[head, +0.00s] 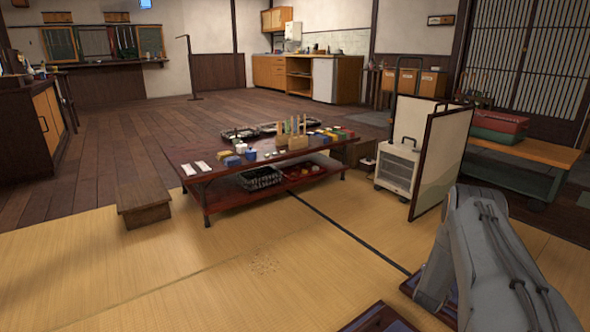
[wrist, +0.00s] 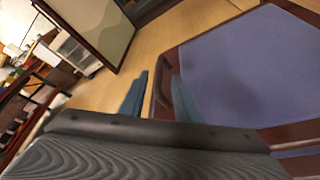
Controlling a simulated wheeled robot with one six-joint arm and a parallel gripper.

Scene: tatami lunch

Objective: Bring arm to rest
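In the wrist view my gripper (wrist: 158,95) shows two blue-grey fingers standing apart. The gap between them shows floor and part of a dark red rim behind, and nothing is held. In the head view my grey arm (head: 485,260) is folded at the lower right, and the gripper's fingers cannot be made out there. A dark red framed tray with a purple-blue surface (wrist: 245,70) lies just beyond and right of the fingers in the wrist view. I cannot tell whether they touch it.
A low dark red table (head: 215,176) with small items stands mid-room. A wooden step (head: 143,200) is to its left. A folding screen (head: 440,150) and a white heater (head: 397,168) stand right of it, near a bench (head: 525,150). The tatami (head: 150,270) in front is mostly clear.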

